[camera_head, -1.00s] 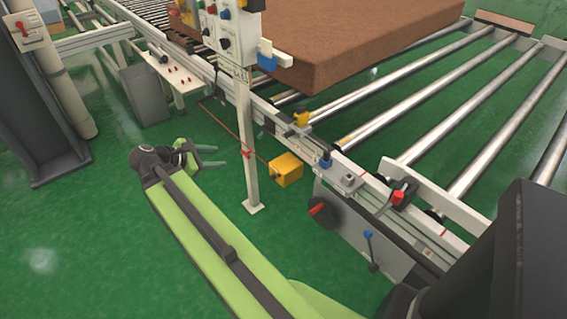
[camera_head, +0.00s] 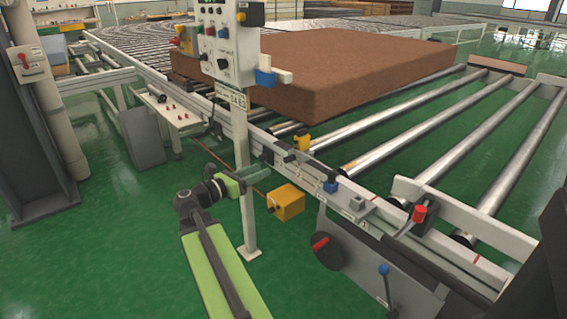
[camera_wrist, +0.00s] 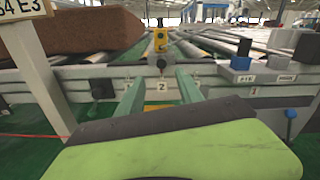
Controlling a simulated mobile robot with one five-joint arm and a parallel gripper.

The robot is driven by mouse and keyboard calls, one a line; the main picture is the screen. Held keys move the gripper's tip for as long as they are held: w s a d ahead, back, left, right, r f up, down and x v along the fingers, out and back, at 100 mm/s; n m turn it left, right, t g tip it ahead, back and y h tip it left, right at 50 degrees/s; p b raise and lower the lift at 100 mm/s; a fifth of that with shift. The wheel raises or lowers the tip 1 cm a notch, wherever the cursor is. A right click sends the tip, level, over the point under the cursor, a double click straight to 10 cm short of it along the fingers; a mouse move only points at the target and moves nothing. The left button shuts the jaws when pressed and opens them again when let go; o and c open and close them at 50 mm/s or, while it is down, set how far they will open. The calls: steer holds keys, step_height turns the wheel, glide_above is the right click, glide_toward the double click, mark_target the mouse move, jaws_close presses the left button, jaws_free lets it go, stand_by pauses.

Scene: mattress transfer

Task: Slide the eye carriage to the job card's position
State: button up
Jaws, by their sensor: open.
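The eye carriage appears to be the small yellow unit (camera_head: 302,143) on the near side rail of the roller conveyor. In the wrist view the yellow unit (camera_wrist: 160,40) stands straight ahead, with a dark round knob below it and a small marked tag (camera_wrist: 162,87) on the rail. My gripper (camera_head: 269,162) is open and empty, its pale green fingers pointing at the rail. In the wrist view the fingers (camera_wrist: 158,88) sit apart below the knob, not visibly touching it. A card on the post (camera_head: 232,100) carries print; its end reads "4 E3" in the wrist view (camera_wrist: 20,9).
A brown mattress (camera_head: 350,75) lies on the rollers behind the rail. A white post with a control box (camera_head: 228,45) stands left of my gripper. A blue block (camera_head: 331,187) and red-handled lever (camera_head: 419,214) sit rightward.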

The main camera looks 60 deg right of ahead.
mark_target(285, 160)
steer(key=x, duration=1.2)
steer(key=shift+w, duration=0.1)
steer(key=shift+c, duration=0.4)
steer(key=shift+a, duration=0.1)
jaws_close()
steer(key=shift+f, duration=0.1)
